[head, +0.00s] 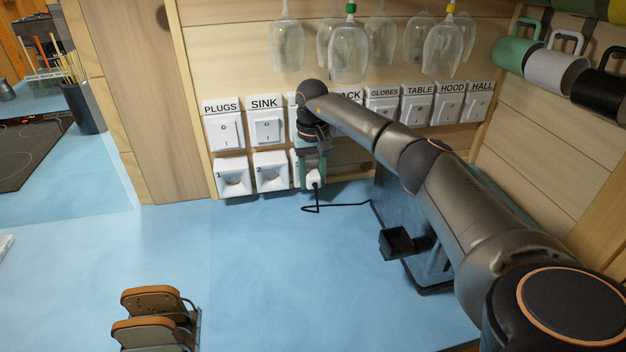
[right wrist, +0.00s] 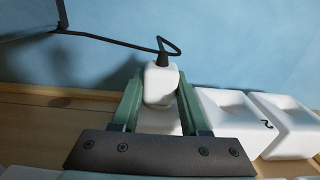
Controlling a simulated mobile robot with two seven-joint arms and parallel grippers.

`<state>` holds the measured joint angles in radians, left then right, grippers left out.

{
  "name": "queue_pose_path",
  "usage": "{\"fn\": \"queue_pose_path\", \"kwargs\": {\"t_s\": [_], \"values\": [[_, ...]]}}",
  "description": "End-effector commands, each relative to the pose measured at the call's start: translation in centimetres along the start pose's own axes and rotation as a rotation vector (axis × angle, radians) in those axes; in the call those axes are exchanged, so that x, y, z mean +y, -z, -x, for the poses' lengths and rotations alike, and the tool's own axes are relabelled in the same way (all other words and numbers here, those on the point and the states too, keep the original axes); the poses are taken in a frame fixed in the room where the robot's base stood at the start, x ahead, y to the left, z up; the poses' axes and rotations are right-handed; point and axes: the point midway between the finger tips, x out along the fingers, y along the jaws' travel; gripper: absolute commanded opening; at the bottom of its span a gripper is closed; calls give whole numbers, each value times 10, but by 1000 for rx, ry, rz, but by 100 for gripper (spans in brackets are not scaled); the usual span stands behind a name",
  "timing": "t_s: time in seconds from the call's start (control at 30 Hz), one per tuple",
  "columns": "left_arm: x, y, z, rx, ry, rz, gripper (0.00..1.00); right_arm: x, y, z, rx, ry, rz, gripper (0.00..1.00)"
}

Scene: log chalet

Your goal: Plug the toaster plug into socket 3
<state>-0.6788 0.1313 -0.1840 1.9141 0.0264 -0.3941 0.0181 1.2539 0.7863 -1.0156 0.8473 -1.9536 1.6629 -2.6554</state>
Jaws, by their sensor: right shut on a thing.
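My right gripper (head: 314,170) is shut on the white toaster plug (head: 314,179), in front of the lower socket row. In the right wrist view the green fingers (right wrist: 158,103) flank the plug (right wrist: 161,80), whose black cord leaves from its rear. White socket 3 (right wrist: 158,122) shows between the fingers behind the plug; in the head view only its left edge (head: 294,166) shows. I cannot tell whether the prongs are in it. Sockets 1 (head: 232,178) and 2 (head: 271,172) are empty. The toaster (head: 428,262) stands right, partly behind my arm. My left gripper is not in view.
Labelled switches (head: 225,131) line the wall above the sockets. Glasses (head: 348,50) hang above them, and mugs (head: 557,70) hang at the right. A rack with brown slices (head: 150,300) stands at the front left. The blue counter (head: 255,255) between is clear.

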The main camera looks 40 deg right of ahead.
Motion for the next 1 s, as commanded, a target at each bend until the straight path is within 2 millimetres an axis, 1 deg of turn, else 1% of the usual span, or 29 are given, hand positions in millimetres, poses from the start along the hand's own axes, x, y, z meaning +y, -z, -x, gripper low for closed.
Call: {"fn": "queue_pose_path", "kwargs": {"t_s": [0.63, 1.0], "values": [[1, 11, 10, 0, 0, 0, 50, 0, -23, 1, 1, 0, 1, 0], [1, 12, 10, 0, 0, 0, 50, 0, -25, 0, 0, 1, -1, 0]]}}
